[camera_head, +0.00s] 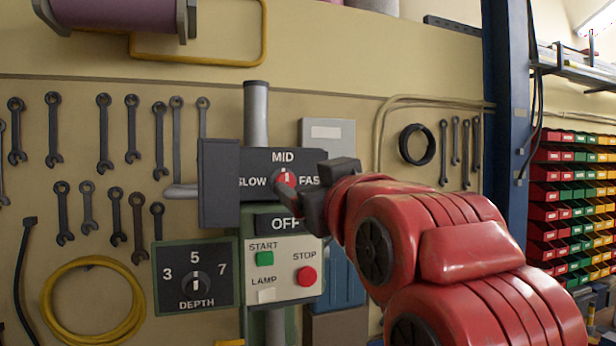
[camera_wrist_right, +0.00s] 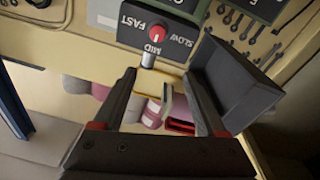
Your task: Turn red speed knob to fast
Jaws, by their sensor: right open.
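The red speed knob (camera_head: 286,179) sits on a dark panel (camera_head: 262,162) marked SLOW, MID and FAST. Its white pointer line points up at MID. My right gripper (camera_head: 318,190) is close to the panel's right side, by the FAST label, and covers part of that label. In the right wrist view the picture is turned over, and the red knob (camera_wrist_right: 157,37) shows beyond the fingertips. The two dark fingers of my right gripper (camera_wrist_right: 160,74) are apart with nothing between them. My left gripper is not in view.
A grey block (camera_head: 218,184) sticks out left of the panel; it also shows beside one finger in the wrist view (camera_wrist_right: 240,85). Below are an OFF label (camera_head: 284,223), a green START button (camera_head: 265,259), a red STOP button (camera_head: 306,276) and a DEPTH dial (camera_head: 196,284).

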